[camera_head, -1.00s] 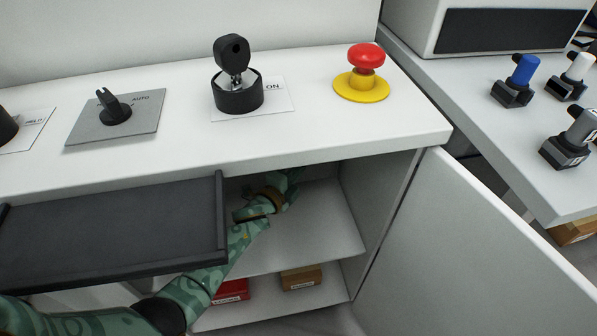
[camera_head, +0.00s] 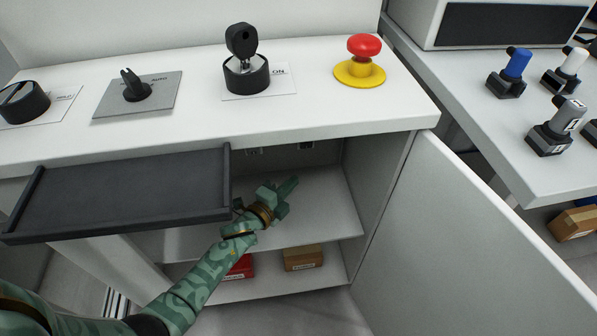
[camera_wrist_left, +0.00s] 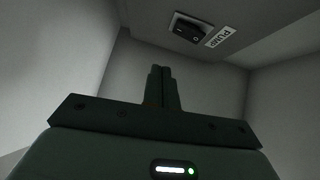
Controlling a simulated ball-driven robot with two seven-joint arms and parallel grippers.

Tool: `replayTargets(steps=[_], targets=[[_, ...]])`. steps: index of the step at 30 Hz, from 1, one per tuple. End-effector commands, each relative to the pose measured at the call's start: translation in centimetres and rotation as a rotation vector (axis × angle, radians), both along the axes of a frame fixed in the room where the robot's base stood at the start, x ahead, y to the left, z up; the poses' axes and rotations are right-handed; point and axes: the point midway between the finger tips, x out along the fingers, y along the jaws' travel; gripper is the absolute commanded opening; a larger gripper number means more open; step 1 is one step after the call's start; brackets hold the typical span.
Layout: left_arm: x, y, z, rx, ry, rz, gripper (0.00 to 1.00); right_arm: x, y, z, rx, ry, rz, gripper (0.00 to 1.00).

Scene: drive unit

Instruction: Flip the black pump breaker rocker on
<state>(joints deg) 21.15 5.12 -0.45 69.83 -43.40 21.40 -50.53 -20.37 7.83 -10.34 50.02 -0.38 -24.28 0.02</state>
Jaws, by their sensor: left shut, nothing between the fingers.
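The black pump rocker (camera_wrist_left: 187,31) shows at the top of the left wrist view, beside a white PUMP label (camera_wrist_left: 219,37). It carries white marks; I cannot tell which end is pressed in. In the head view, small dark fittings (camera_head: 307,145) show high inside the cabinet, just under the counter edge, too small to tell apart. My left gripper (camera_head: 291,183) is inside the open cabinet, over the upper shelf and below those fittings. In the wrist view its fingers (camera_wrist_left: 161,72) are together and empty, apart from the rocker. My right gripper is not in view.
A black pull-out tray (camera_head: 125,195) sticks out left of my forearm. The cabinet door (camera_head: 450,230) stands open at right. The counter edge (camera_head: 300,130) overhangs the opening. A red box (camera_head: 240,267) and a brown box (camera_head: 302,257) sit on the lower shelf (camera_head: 330,275).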

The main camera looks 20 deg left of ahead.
Motion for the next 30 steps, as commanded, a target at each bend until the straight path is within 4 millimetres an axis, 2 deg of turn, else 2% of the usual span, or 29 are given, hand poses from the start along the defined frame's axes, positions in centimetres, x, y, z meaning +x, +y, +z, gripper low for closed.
replayTargets(steps=[3,9,30], targets=[[-1.8,0.4,0.0,-0.001,-0.001,0.001,0.00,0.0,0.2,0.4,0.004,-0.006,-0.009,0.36],[-3.1,0.6,-0.3,0.000,-0.001,0.000,0.00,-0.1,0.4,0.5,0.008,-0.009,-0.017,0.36],[-3.2,0.6,-0.4,-0.001,0.000,0.000,0.00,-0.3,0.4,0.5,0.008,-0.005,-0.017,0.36]])
